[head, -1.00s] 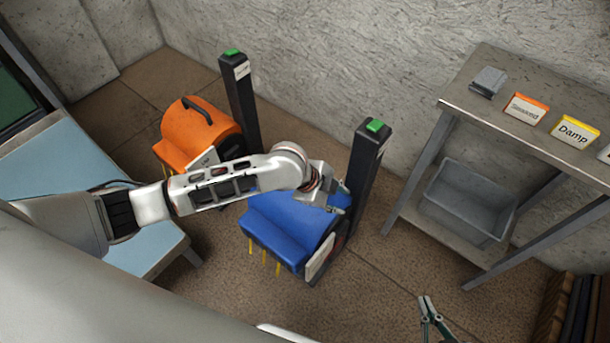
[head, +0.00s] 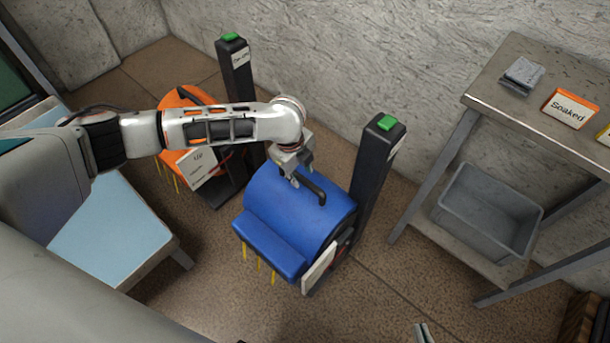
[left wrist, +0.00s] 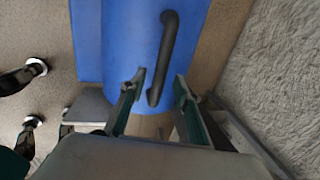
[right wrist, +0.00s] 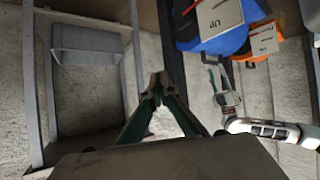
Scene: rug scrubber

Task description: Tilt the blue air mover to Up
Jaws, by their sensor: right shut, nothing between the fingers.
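The blue air mover (head: 300,205) stands on the floor at the foot of a dark post with a green top (head: 378,150). Its black handle (head: 312,188) is on top; it also shows in the left wrist view (left wrist: 162,55). My left gripper (head: 299,176) is open at the handle. In the left wrist view its fingers (left wrist: 161,82) are on either side of the handle's near end; I cannot tell if they touch it. A card reading UP (right wrist: 220,12) is on the mover's side in the right wrist view. My right gripper (right wrist: 157,82) is shut and empty, away from it.
An orange air mover (head: 180,98) with its own post (head: 236,70) stands behind my left arm. A metal table (head: 500,98) with a grey bin (head: 490,215) on its lower shelf is at right. A light blue bench (head: 110,225) is at left.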

